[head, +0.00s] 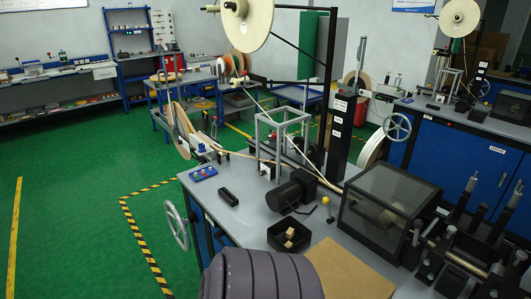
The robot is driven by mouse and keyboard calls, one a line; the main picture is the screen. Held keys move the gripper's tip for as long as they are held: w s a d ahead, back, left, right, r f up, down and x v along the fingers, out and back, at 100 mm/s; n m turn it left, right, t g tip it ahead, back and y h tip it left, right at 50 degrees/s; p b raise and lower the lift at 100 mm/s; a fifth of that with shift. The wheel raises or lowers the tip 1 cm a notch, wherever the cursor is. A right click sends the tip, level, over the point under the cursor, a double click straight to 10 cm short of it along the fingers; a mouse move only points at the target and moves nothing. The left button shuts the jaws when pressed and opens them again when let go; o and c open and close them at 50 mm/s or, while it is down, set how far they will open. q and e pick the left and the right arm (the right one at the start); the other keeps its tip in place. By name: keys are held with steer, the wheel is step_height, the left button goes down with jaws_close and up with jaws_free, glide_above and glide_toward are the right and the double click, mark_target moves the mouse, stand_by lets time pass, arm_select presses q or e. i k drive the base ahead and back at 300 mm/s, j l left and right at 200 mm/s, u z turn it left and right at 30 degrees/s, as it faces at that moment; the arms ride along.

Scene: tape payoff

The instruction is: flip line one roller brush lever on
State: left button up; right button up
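A small lever with a yellow ball knob (326,201) stands on the near grey workbench (225,217), just right of a black motor-like unit (291,192). I cannot tell whether it is the roller brush lever or whether it is on or off. A pale strip of tape (240,154) runs across this bench past a grey open frame (283,128) to a dark box with see-through panels (388,205). No label naming the roller brush is readable. Neither of my grippers shows in the head view.
A black tray with small tan blocks (290,236) and a brown board (350,272) lie on the bench. A ribbed purple-grey cylinder (262,276) fills the bottom middle. A handwheel (177,226) juts from the bench's left side. Green floor (75,210) at left is open.

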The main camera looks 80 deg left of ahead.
mark_target(331, 219)
steer(key=u, duration=2.15)
steer(key=k+l+z, duration=0.15)
steer(key=k+l, duration=0.1)
